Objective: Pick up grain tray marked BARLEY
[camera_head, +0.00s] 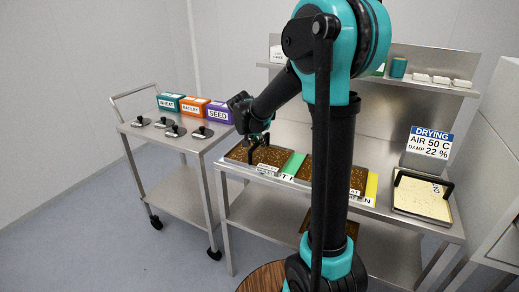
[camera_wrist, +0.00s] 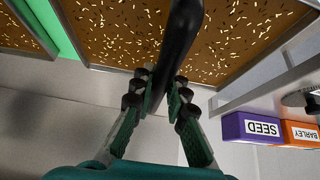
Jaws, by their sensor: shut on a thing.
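A grain tray (camera_head: 240,153) filled with brown grain sits on the left part of the steel bench. It has a black handle and a small white label whose text is too small to read for certain. My gripper (camera_head: 262,138) is at this handle. In the wrist view, the fingers (camera_wrist: 158,98) are shut on the tray handle (camera_wrist: 178,45), and the grain-filled tray (camera_wrist: 235,40) is behind it. Whether the tray is lifted off the bench cannot be told.
A second grain tray (camera_head: 302,172) lies right of a green strip (camera_head: 293,164), partly behind my arm. A pale-filled tray (camera_head: 425,200) stands at right below a DRYING sign (camera_head: 431,145). A cart at left holds WHEAT (camera_head: 170,101), BARLEY (camera_head: 193,106) and SEED (camera_head: 218,113) boxes.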

